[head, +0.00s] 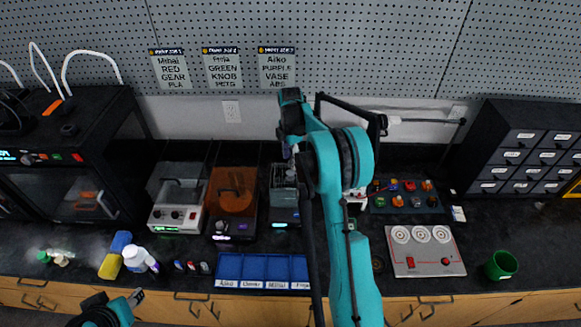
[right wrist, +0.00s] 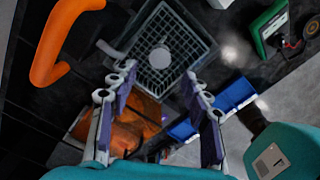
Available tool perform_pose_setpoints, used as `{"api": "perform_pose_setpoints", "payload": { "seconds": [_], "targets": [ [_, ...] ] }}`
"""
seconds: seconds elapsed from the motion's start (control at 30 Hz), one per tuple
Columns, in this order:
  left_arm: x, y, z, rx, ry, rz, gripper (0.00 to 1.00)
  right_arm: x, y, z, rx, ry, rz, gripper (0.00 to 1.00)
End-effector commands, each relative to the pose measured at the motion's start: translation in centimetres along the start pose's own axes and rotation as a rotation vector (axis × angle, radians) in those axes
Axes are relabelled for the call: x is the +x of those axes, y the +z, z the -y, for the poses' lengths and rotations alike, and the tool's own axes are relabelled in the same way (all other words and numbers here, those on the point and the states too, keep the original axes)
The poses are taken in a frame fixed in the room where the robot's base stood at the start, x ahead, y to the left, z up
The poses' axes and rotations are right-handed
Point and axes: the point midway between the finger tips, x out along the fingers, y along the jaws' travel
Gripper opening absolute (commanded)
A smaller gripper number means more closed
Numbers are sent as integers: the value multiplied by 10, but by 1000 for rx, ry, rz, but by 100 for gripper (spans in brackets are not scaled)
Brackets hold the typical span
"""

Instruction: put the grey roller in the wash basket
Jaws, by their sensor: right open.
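The wash basket (right wrist: 150,30), a dark square mesh, shows beyond my fingertips in the right wrist view; its station (head: 284,200) is partly behind my right arm in the head view. A pale grey round piece, which looks like the grey roller (right wrist: 158,57), lies on the mesh inside the basket. My right gripper (right wrist: 160,74) is open, with one finger on each side of the view and nothing between them. In the head view it (head: 289,150) is mostly hidden by its arm. My left gripper (head: 137,297) is at the lower left; its jaw state is unclear.
An orange-lidded machine (head: 232,190) stands left of the basket station. A blue compartment tray (head: 262,262) lies in front. A grey panel with dials (head: 425,262) and a green cup (head: 501,265) are to the right. Bottles (head: 135,258) stand at the left.

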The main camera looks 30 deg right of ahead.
Motion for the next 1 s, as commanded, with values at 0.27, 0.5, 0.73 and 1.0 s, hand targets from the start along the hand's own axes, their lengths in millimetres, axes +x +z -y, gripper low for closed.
{"api": "perform_pose_setpoints", "payload": {
  "seconds": [0.27,0.5,0.73,1.0],
  "targets": [
    [-5,-4,0,0,0,0,40,-42,0,0,0,0,0,48],
    [-5,-4,0,0,0,0,40,-81,-27,18,130,54,10,48],
    [-5,-4,0,0,0,0,40,-143,-91,82,490,207,-14,48],
    [-5,-4,0,0,0,0,40,-167,-152,182,927,372,-154,48]
  ]
}}
